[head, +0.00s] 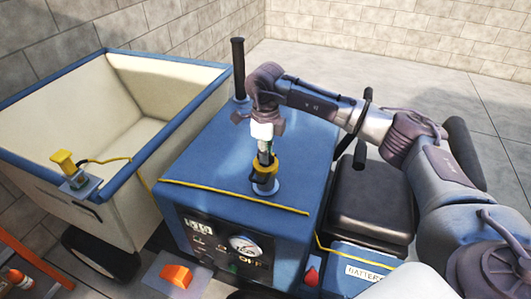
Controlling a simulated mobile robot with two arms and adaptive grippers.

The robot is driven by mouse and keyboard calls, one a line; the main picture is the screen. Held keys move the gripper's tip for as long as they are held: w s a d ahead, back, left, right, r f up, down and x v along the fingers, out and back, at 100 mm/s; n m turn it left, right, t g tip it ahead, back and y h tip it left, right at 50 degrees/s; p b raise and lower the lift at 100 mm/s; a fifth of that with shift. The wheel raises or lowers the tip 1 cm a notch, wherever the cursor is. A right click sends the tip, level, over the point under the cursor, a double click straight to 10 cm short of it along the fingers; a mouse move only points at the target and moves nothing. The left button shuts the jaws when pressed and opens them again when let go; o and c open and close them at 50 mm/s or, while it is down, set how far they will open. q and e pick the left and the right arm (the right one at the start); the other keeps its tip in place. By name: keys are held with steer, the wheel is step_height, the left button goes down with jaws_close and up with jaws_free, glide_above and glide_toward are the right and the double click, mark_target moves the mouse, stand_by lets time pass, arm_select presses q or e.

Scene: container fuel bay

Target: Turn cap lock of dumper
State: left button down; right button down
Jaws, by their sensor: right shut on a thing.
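The dumper's blue body (215,150) stands in the middle of the head view. On its top sits a yellow and black cap with its cap lock (265,168), upright on a round pale base. My right gripper (265,155) comes down over it from above and is shut on the cap lock. The fingers hide the upper part of the lock, so I cannot tell its turn angle. My left gripper is not in view.
A cream skip (120,115) with a blue rim stands at the left. A black lever (238,68) rises behind the cap. A black seat (371,200) is at the right. A gauge panel (225,248) and an orange switch (176,275) are in front. Open floor lies behind.

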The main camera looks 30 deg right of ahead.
steer(key=c, duration=1.2)
jaws_free()
step_height(320, 180, up, 12)
